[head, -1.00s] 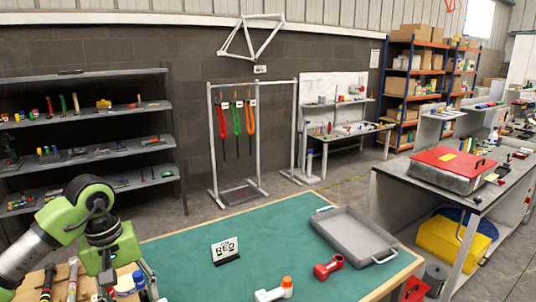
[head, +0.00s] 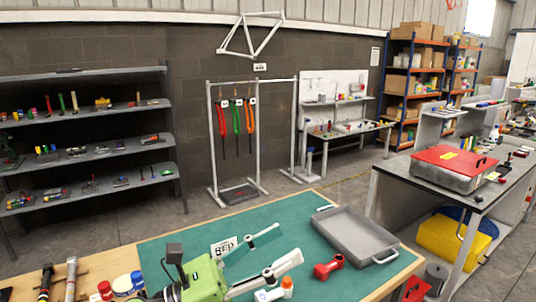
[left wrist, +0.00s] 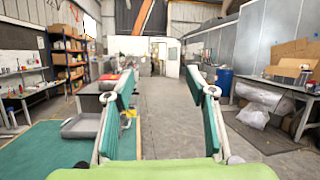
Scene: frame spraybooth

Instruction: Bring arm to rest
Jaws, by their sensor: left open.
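My left gripper (head: 290,243) is open and empty, with its green body low in the head view and its teal-padded fingers pointing right over the green mat (head: 290,218). In the left wrist view the two fingers of the left gripper (left wrist: 162,84) stand wide apart with nothing between them. They point level across the room. The gripper partly hides the small RED sign (head: 223,247) and a white bottle with an orange cap (head: 287,284). My right gripper is not in view.
A grey tray (head: 354,236) and a red object (head: 328,266) lie on the mat to the right of the gripper. A bench with a red-lidded box (head: 453,166) stands further right. The wrist view shows open floor (left wrist: 163,120) ahead.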

